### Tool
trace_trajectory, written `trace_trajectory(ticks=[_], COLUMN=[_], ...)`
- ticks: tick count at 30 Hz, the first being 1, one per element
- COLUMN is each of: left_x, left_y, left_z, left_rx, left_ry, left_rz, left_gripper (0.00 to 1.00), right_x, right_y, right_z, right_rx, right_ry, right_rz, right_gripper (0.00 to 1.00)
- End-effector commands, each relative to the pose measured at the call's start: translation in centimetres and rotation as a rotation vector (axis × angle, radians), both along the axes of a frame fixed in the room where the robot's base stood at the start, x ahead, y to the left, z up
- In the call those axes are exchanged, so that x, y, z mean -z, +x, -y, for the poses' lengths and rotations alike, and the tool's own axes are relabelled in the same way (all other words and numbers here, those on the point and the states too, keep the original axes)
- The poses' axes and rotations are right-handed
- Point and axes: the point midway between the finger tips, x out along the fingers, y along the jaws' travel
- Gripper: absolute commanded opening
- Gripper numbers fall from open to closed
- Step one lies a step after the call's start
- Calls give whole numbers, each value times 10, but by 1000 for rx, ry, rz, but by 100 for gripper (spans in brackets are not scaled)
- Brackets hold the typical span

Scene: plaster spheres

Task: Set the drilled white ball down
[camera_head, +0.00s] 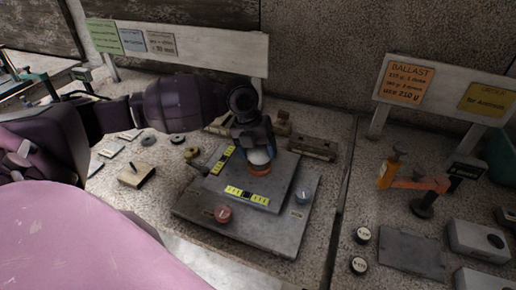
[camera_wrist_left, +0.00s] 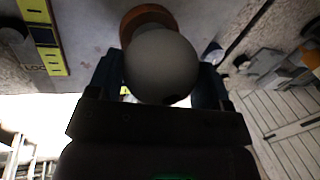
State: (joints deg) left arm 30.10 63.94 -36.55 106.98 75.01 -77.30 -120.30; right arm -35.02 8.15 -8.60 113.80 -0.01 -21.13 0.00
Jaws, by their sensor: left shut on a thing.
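The white ball (camera_head: 260,157) is between the fingers of my left gripper (camera_head: 257,147), which is shut on it. In the left wrist view the ball (camera_wrist_left: 162,62) shows a small dark hole on its lower side, and the left gripper's fingers (camera_wrist_left: 158,82) flank it. An orange ring (camera_head: 259,171) lies on the raised grey plate (camera_head: 276,184), directly below the ball in the head view. The orange ring (camera_wrist_left: 145,17) is partly hidden behind the ball in the wrist view. Whether ball and ring touch, I cannot tell. My right gripper is not in view.
Yellow marked strips (camera_head: 246,196) lie on the plate near the ring. A red knob (camera_head: 223,214) and a grey-blue knob (camera_head: 303,189) stand on the lower base. A wooden block (camera_head: 135,175) lies left. An orange-armed device (camera_head: 411,184) stands right.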

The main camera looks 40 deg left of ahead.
Motion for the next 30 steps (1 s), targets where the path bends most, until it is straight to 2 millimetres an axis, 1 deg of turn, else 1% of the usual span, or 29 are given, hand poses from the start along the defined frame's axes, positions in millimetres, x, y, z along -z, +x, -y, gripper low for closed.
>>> trace_trajectory(ticks=[8,18,29,30], left_x=[5,10,16,15], left_y=[0,0,0,0], left_z=[0,0,0,0], left_rx=[0,0,1,1], left_ry=[0,0,0,0], left_rz=[0,1,1,1], left_gripper=[44,44,44,78], right_x=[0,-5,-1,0], right_y=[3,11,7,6], right_z=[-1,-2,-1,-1], right_rx=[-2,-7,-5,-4], right_ry=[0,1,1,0], right_rz=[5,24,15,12], right_gripper=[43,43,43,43])
